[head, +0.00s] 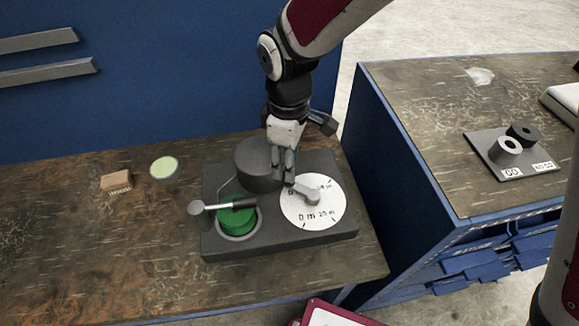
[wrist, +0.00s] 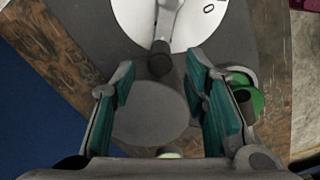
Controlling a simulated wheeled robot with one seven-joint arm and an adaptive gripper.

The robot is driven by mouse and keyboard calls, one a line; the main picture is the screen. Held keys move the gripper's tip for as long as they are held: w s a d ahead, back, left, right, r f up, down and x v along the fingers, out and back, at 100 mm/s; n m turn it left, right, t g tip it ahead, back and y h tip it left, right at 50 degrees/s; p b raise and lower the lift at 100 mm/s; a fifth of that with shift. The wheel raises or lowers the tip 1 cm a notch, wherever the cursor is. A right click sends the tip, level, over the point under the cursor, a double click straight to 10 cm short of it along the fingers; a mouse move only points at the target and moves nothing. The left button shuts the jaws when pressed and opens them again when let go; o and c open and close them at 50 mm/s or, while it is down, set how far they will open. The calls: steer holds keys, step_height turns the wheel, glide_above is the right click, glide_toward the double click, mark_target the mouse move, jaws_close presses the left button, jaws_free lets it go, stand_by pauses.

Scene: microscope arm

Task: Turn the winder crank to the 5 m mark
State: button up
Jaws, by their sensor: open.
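The winder is a dark grey base plate (head: 275,240) on the brown bench, with a white round dial (head: 325,215). The dial bears "0 m" at its lower left; its other marks are too small to read surely. A grey crank (head: 309,195) lies across the dial, its dark knob end toward the back left, close to my gripper. In the wrist view the crank's dark knob (wrist: 160,62) stands near the gap between my fingertips. My gripper (head: 287,178) points down with its fingers apart; both fingers show in the wrist view (wrist: 160,80), neither clearly touching the knob.
A dark grey cylinder (head: 257,165) stands behind the dial. A green drum (head: 237,222) with a black-gripped lever sits left of it. A gauge stand (head: 512,160) is on the right bench.

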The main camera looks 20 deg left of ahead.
step_height(320, 180, up, 7)
steer(key=shift+r, duration=0.2)
steer(key=shift+d, duration=0.1)
stand_by(0.4)
